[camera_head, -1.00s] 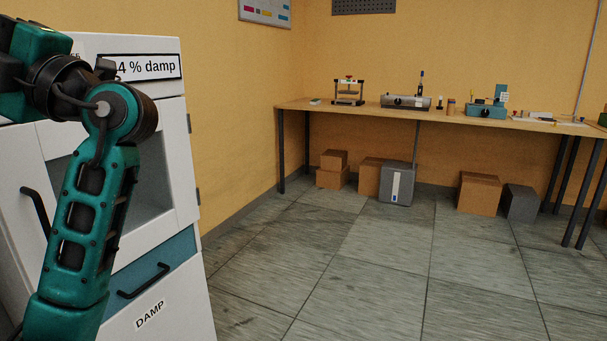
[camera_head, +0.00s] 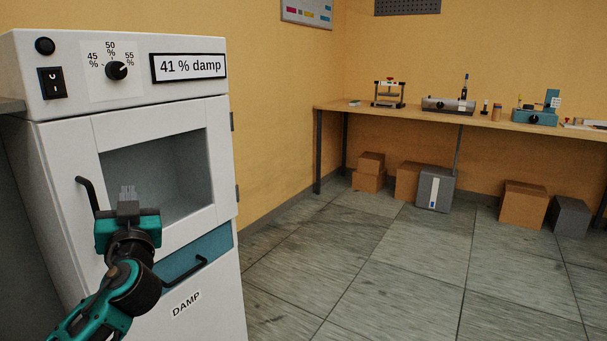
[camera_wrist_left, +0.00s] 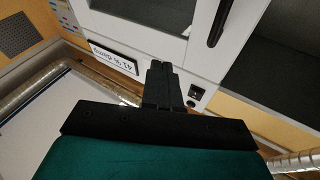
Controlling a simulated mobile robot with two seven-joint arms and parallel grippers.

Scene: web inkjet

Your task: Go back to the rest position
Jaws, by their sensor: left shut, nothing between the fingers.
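My left gripper (camera_head: 128,193) is in front of the white damp cabinet (camera_head: 75,170), level with the lower part of its window (camera_head: 165,170). Its fingers point up and are shut with nothing between them. In the left wrist view the shut fingers (camera_wrist_left: 162,75) show dark against the cabinet, whose display (camera_wrist_left: 115,57) appears there tilted. The gripper looks near the black door handle (camera_head: 88,195), but I cannot tell the exact gap. The cabinet door looks shut. My right gripper is out of view.
The cabinet has a dial (camera_head: 116,70), a switch (camera_head: 52,82), a display (camera_head: 189,66) reading 41 % damp and a teal drawer (camera_head: 180,260). A wooden bench (camera_head: 440,115) with devices stands along the back wall, boxes (camera_head: 525,203) beneath it. The floor (camera_head: 390,270) at right is clear.

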